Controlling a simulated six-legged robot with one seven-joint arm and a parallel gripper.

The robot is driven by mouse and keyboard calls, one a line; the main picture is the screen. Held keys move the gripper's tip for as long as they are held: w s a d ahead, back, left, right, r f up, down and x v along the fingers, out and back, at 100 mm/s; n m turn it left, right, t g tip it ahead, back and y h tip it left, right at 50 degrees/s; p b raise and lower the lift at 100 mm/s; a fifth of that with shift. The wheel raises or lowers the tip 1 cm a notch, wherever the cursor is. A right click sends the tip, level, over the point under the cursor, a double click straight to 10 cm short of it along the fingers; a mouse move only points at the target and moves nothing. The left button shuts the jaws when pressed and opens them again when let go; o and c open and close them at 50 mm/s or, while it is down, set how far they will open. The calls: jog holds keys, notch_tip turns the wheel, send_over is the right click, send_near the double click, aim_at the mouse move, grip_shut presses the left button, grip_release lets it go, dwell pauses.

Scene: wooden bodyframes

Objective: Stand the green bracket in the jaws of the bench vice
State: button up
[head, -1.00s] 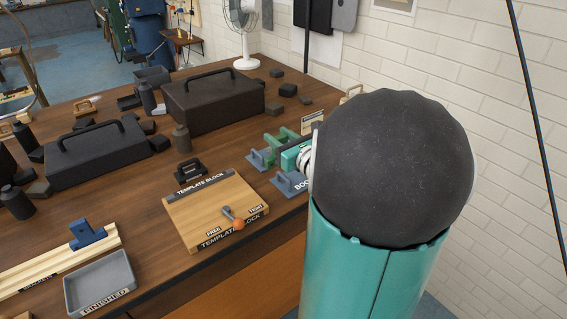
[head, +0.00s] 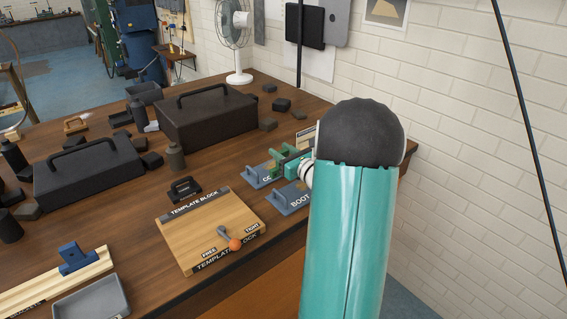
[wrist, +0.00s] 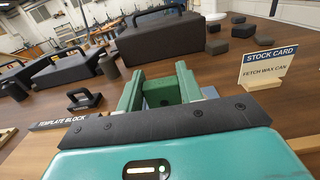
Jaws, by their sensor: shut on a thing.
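My gripper (head: 290,162) is low over the back right of the wooden bench, partly hidden by my teal arm. In the wrist view, its two green fingers (wrist: 160,86) reach forward and are shut on the green bracket (wrist: 160,94). The bracket's dark green body shows between them; its lower part is hidden. In the head view the bracket (head: 280,158) is a small green shape by the blue-grey plates, and I cannot tell whether it touches them. I cannot make out a bench vice for certain; a blue clamp-like piece (head: 77,258) sits on a pale wooden rail at the left.
The template block (head: 208,228), with an orange-knobbed lever, lies left of my arm. A blue-grey plate marked BOOT (head: 292,198) is close to my gripper. Dark toolboxes (head: 205,118) stand behind. A stock card (wrist: 268,66) stands at right. A grey tray (head: 92,302) is front left.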

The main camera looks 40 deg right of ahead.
jog(key=shift+w+d+f, duration=0.2)
jog(key=shift+d+f, duration=0.1)
jog(key=shift+f, duration=0.6)
jog(key=shift+w+d+f, duration=0.15)
jog(key=shift+d+f, duration=0.15)
jog(key=shift+f, duration=0.6)
jog(key=shift+w+d+f, duration=0.2)
jog(key=shift+d+f, duration=0.1)
jog(key=shift+f, duration=0.6)
jog(key=shift+f, duration=0.15)
jog(key=o, duration=1.1)
